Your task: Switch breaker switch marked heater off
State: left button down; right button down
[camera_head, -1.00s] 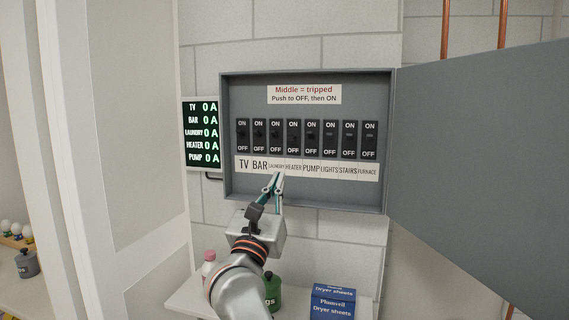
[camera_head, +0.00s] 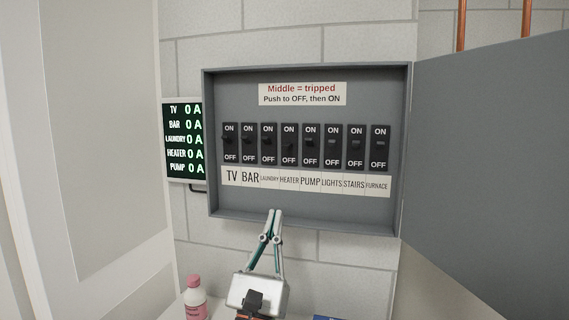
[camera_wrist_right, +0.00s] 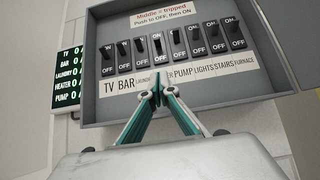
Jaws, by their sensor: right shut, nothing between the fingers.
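The breaker switch marked HEATER (camera_head: 289,146) is fourth from the left in the row, above its HEATER label (camera_head: 289,180). Its lever looks lower than those beside it, toward OFF. It also shows in the right wrist view (camera_wrist_right: 158,48), with its ON mark uncovered. My right gripper (camera_head: 272,212) is shut and empty, pointing up, in front of the box's lower edge and below the label strip, apart from the switches. In the right wrist view its fingertips (camera_wrist_right: 157,85) overlap the label strip and hide part of the HEATER label. My left gripper is not in view.
The grey breaker box (camera_head: 300,215) has its door (camera_head: 490,160) swung open to the right. A green-lit display (camera_head: 184,140) at the left reads 0 A on every line, HEATER included. A pink-capped bottle (camera_head: 195,300) stands below. Copper pipes (camera_head: 462,25) run at upper right.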

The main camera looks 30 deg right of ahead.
jog(key=p, duration=0.3)
send_near(287, 146)
jog(key=w+d, duration=0.4)
jog(key=shift+f, duration=0.25)
notch_tip(287, 146, up, 3)
jog(key=shift+w+d+r+p, duration=0.1)
jog(key=shift+w+d+p, duration=0.05)
jog(key=shift+p, duration=0.3)
jog(key=shift+r, duration=0.4)
